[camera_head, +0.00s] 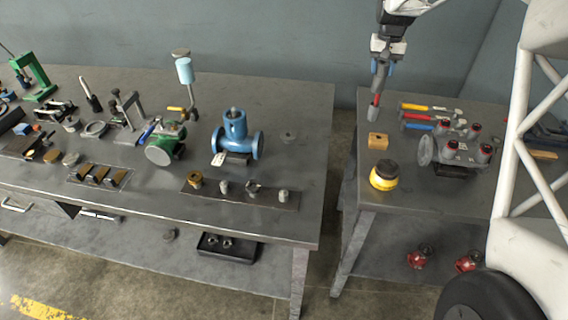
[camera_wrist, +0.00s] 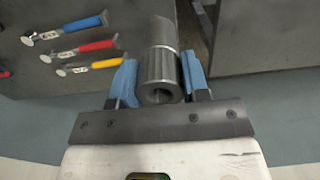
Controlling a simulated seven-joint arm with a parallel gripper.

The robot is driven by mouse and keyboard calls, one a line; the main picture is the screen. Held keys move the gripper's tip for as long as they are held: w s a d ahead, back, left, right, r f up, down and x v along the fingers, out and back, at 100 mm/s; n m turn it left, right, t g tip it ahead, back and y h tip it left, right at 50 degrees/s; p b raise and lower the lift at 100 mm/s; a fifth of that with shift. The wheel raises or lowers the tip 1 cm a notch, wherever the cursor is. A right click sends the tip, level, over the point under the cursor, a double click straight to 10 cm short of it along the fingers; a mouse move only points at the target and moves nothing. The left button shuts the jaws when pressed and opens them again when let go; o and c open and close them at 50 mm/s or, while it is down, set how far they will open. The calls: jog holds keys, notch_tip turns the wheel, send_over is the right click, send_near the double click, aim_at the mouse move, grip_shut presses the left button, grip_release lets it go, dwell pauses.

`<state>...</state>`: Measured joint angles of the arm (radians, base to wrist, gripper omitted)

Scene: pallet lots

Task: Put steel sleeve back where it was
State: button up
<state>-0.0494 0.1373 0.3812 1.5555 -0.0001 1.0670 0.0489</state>
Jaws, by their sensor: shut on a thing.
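My gripper (camera_head: 383,68) is raised over the back left part of the right-hand table, with blue finger pads. In the wrist view my gripper (camera_wrist: 160,80) is shut on a grey steel sleeve (camera_wrist: 158,68), a ribbed cylinder with a dark hole in its near end. A smooth grey length continues beyond the ribbed part. In the head view a narrow grey and red shape (camera_head: 375,100) shows just below the gripper; I cannot tell whether it is part of the held thing.
Hammers with yellow, red and blue handles (camera_head: 415,107) lie right of the gripper. A wooden block (camera_head: 377,140) and yellow-black round item (camera_head: 384,175) stand in front. The left table holds a blue valve (camera_head: 235,135) and a dark plate (camera_head: 268,197) with small parts. A gap separates the tables.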

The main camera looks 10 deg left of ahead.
jog(key=shift+s+d+f, duration=0.45)
jog(key=shift+s+d, duration=0.2)
jog(key=shift+s, duration=0.05)
jog(key=s+a+f, duration=0.3)
jog(key=s+a, duration=0.4)
jog(key=s, duration=0.5)
jog(key=s+a+f, duration=0.3)
jog(key=s+a, duration=0.3)
jog(key=s, duration=0.5)
jog(key=s+a+f, duration=0.3)
jog(key=s+a, duration=0.4)
jog(key=s, duration=0.5)
jog(key=shift+s+a+f, duration=0.3)
jog(key=shift+s+a, duration=0.05)
jog(key=shift+w, duration=0.15)
jog(key=w+a, duration=0.3)
jog(key=w, duration=0.4)
jog(key=w+a+f, duration=0.1)
jog(key=w+a, duration=0.3)
jog(key=w, duration=0.3)
jog(key=shift+f, duration=0.25)
jog(key=shift+w, duration=0.1)
